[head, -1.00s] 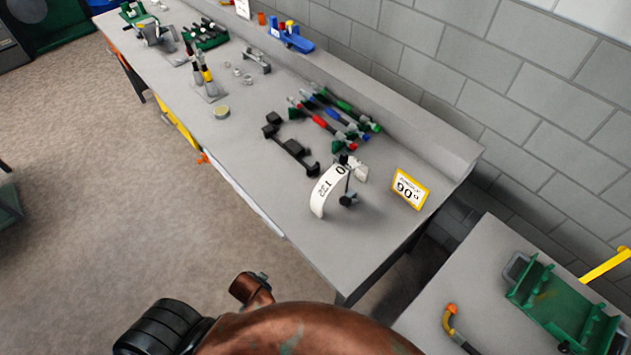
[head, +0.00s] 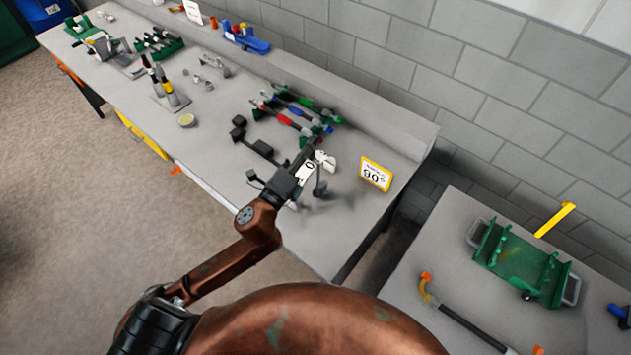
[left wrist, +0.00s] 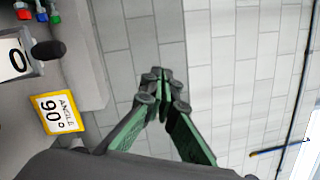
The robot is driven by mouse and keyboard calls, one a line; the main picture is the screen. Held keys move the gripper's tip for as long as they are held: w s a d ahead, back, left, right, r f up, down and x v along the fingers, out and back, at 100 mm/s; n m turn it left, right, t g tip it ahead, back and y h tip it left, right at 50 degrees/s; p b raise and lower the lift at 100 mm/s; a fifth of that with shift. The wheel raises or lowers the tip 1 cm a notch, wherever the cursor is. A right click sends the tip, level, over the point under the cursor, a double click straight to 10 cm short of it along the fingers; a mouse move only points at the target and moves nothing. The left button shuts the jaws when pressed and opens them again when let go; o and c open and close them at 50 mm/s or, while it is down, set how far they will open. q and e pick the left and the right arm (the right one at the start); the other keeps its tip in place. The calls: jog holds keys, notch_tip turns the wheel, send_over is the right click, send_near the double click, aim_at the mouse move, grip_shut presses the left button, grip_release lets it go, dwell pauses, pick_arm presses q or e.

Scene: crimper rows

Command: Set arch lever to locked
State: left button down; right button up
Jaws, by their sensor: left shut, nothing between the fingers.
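The white arch (head: 308,171) with printed numbers stands near the bench's right end, partly hidden in the head view by my left gripper (head: 311,149). A dark lever with a round knob (head: 320,188) shows beside it; its exact setting is hard to read. My left gripper is shut and empty, reaching over or alongside the arch; I cannot tell whether it touches. In the left wrist view its green fingers (left wrist: 160,88) are together against the wall, and the arch's face with "0" (left wrist: 15,60) is at the left edge. My right gripper is not in view.
A yellow-framed 90° sign (head: 375,174) stands right of the arch; it also shows in the left wrist view (left wrist: 57,113). Red, blue and green-handled tools (head: 290,117) and a black bracket (head: 262,148) lie behind. A second table (head: 440,255) holds a green tray (head: 515,262).

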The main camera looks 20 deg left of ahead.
pick_arm(q)
jog(key=s+d+r+m+g+h, duration=0.2)
jog(key=d+r+m+h, duration=0.25)
jog(key=d+m, duration=0.4)
jog(key=s+d+r+m+g+h, duration=0.3)
jog(key=d+m+h, duration=0.3)
jog(key=m, duration=0.5)
jog(key=s+d+f+m+g+h, duration=0.25)
jog(key=d+m+g, duration=0.25)
jog(key=m, duration=0.3)
jog(key=m+g+y, duration=0.4)
jog(key=m+y, duration=1)
jog(key=m, duration=0.5)
send_near(322, 192)
notch_tip(322, 192, up, 2)
jog(key=w+a, duration=0.1)
jog(key=a, duration=0.2)
jog(key=p+x, duration=0.1)
jog(key=x, duration=0.8)
jog(key=shift+w+d, duration=0.25)
jog(key=shift+d, duration=0.05)
